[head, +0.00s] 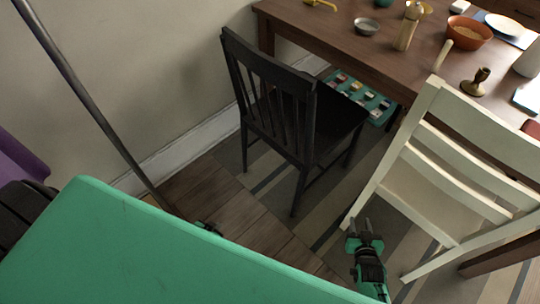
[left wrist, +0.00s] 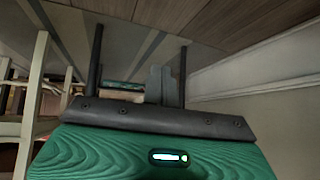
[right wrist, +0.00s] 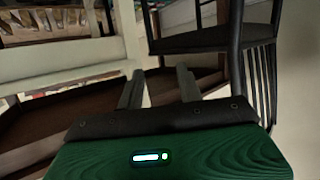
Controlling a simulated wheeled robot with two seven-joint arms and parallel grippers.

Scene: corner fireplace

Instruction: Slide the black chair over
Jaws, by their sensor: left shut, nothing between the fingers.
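The black chair (head: 285,115) stands upright on the striped rug, its slatted back toward me and its seat near the table. My left gripper (head: 208,228) is low at the left, short of the chair and mostly hidden behind my green body. In the left wrist view its fingers (left wrist: 164,85) are together and empty, with dark posts, likely the chair's legs (left wrist: 183,75), beyond. My right gripper (head: 361,226) is low, right of the black chair and near the cream chair. Its fingers (right wrist: 160,88) are apart and empty. The black chair (right wrist: 195,38) shows beyond them.
A cream chair (head: 455,165) stands at the right. The wooden table (head: 340,45) holds bowls and a pepper mill. A teal patterned thing (head: 365,98) lies beneath it. The wall and white baseboard (head: 185,145) run along the left. Bare wood floor lies before the rug.

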